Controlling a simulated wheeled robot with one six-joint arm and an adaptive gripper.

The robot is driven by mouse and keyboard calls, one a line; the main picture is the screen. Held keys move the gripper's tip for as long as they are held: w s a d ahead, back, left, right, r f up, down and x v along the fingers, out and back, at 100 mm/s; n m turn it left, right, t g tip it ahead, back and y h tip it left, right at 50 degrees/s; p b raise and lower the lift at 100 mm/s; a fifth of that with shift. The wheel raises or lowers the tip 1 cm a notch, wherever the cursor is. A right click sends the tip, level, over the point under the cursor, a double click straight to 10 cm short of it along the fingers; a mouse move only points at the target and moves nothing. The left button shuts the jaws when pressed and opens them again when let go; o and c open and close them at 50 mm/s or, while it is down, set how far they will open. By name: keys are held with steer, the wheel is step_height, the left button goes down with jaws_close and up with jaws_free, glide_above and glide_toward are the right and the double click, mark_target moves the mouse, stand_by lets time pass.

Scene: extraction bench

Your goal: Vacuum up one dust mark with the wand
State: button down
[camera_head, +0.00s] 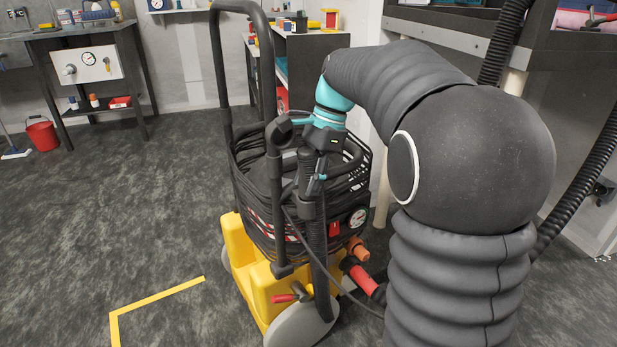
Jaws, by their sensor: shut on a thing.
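A vacuum cart stands in the middle, with a yellow base (238,252), a black wire basket (262,218) and a tall black push handle (217,70). My gripper (322,148) is at the cart's upper right side, below the teal wrist of my arm. It is shut on a dark upright tube that looks like the wand (308,188), which is against the basket's front. A black ribbed hose (318,245) runs down below it. The fingertips are partly hidden by dark parts. I cannot make out a distinct dust mark on the mottled grey floor (120,220).
A yellow corner line (155,298) marks the floor at the front left. A red bucket (42,134) and a dark workbench (130,50) stand at the back left. A shelf unit (312,65) stands behind the cart. The left floor is clear.

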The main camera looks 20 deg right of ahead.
mark_target(308, 150)
steer(key=shift+s+a, duration=0.1)
steer(key=shift+a, duration=0.1)
steer(key=shift+a+r+p, duration=0.1)
steer(key=shift+r+p, duration=0.2)
steer(key=shift+p, duration=0.05)
steer(key=shift+r+p, duration=0.6)
steer(key=shift+r, duration=0.1)
steer(key=shift+a+p+v, duration=0.2)
steer(key=shift+p+v, duration=0.55)
steer(key=shift+v, duration=0.5)
steer(key=shift+s+r, duration=0.1)
steer(key=shift+r, duration=1.15)
